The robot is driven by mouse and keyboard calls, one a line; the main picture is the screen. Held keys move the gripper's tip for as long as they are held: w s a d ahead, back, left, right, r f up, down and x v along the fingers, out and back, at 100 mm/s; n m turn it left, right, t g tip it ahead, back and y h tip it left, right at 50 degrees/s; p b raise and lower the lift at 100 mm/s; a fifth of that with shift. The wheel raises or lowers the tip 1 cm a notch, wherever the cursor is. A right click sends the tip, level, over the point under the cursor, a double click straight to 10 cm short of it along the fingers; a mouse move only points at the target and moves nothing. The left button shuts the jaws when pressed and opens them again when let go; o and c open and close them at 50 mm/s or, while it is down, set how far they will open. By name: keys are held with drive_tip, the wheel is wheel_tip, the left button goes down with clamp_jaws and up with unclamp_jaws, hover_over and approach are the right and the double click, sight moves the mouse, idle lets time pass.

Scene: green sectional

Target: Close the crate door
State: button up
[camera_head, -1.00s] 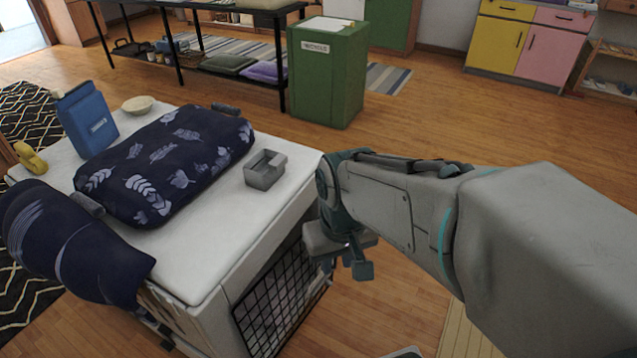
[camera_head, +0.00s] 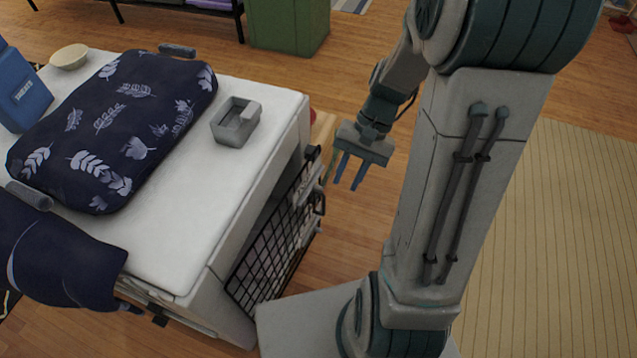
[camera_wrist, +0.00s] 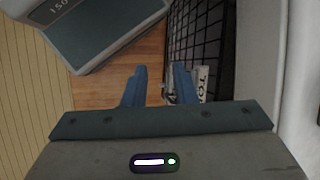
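The white crate (camera_head: 185,230) stands at the left in the head view. Its black wire door (camera_head: 272,245) is on the side facing right and stands partly swung out, with a gap between its top and the crate's frame. The door also shows in the wrist view (camera_wrist: 197,40), to the right of the fingers. My gripper (camera_head: 347,185) is just right of the door's far edge, fingers pointing down, apart from the door as far as I can tell. In the wrist view the two blue fingers (camera_wrist: 158,85) stand apart with nothing between them.
A dark leaf-patterned cushion (camera_head: 115,130), a small grey tray (camera_head: 236,122), a bowl (camera_head: 69,56) and a blue bag (camera_head: 20,90) are on the crate top. A green bin (camera_head: 290,25) stands behind. A striped beige rug (camera_head: 560,230) lies on the right. Wooden floor is open between.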

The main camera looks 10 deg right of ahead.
drive_tip(key=w+d+f+m+t+y+b, duration=0.1)
drive_tip(key=w+d+f+m+y, duration=0.2)
drive_tip(key=f, duration=0.4)
drive_tip(key=w+d+f+m+y+b, duration=0.1)
drive_tip(key=w+d+f+m+y, duration=0.1)
drive_tip(key=f+m+y, duration=0.45)
drive_tip(key=m+t+y+b, duration=0.1)
drive_tip(key=m+t, duration=0.8)
drive_tip(key=t, duration=0.2)
approach(323, 213)
drive_tip(key=d+r, duration=0.3)
drive_tip(key=r, duration=0.1)
drive_tip(key=shift+n, duration=0.25)
drive_tip(key=b+x, duration=0.1)
drive_tip(key=x, duration=0.3)
drive_tip(key=b+x, duration=0.1)
drive_tip(key=x, duration=0.3)
drive_tip(key=b+x, duration=0.1)
drive_tip(key=x, duration=0.3)
drive_tip(key=shift+s+a+r, duration=0.25)
drive_tip(key=shift+a, duration=0.25)
clamp_jaws()
